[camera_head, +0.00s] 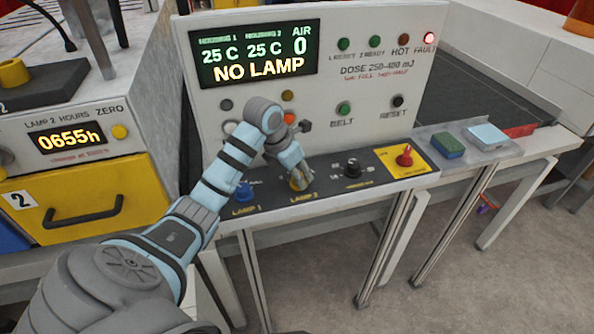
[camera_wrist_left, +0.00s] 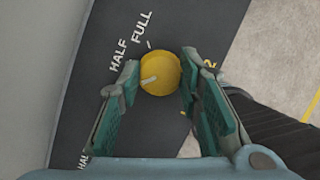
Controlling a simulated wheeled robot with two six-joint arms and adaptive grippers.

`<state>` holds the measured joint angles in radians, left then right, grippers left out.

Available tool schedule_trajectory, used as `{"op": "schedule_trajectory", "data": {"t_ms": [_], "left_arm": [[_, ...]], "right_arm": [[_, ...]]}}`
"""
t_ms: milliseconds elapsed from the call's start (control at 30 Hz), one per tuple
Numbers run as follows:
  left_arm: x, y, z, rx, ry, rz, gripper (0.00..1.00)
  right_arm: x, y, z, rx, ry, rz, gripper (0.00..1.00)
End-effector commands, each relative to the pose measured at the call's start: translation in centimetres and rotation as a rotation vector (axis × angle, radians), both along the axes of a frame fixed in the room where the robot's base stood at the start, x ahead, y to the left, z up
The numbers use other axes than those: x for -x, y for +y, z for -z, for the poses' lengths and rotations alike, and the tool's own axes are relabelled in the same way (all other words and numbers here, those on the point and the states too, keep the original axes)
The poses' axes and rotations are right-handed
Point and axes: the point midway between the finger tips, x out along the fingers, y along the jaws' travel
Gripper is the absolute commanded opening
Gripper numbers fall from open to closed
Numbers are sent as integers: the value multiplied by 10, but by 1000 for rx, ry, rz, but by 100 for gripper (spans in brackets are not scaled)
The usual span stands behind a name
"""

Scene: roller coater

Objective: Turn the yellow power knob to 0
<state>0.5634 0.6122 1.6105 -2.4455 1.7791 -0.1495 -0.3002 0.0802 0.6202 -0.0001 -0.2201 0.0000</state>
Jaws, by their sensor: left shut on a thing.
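The yellow power knob (camera_wrist_left: 161,72) sits on the dark control strip (camera_wrist_left: 230,25) by the words HALF and FULL. In the wrist view its white pointer line points left and slightly down, below the word HALF. My left gripper (camera_wrist_left: 160,76) has one finger on each side of the knob and is shut on it. In the head view my left gripper (camera_head: 297,178) reaches down to the strip at the LAMP 2 label and hides most of the yellow knob (camera_head: 298,186). The 0 mark is not readable. My right gripper is not in view.
A blue knob (camera_head: 244,191) stands left of my gripper, a black knob (camera_head: 352,167) and a red switch (camera_head: 405,157) to the right. The upright panel (camera_head: 375,75) behind has a display (camera_head: 255,55) reading NO LAMP.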

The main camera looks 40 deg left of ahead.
Motion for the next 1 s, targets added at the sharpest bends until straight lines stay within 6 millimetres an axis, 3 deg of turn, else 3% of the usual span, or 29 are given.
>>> {"op": "schedule_trajectory", "data": {"t_ms": [367, 400, 500, 833, 1000], "left_arm": [[0, 0, 1, 1, 1, -7, 4], [0, 0, 1, 1, 1, -7, 34], [0, 0, 1, 1, 1, -7, 50], [0, 0, -2, -1, -1, -6, 51], [10, 3, -28, -3, -4, -6, 51]], "right_arm": [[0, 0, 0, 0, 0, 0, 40], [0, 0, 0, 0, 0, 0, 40], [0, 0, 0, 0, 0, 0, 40], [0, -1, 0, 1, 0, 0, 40], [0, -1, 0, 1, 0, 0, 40]]}}
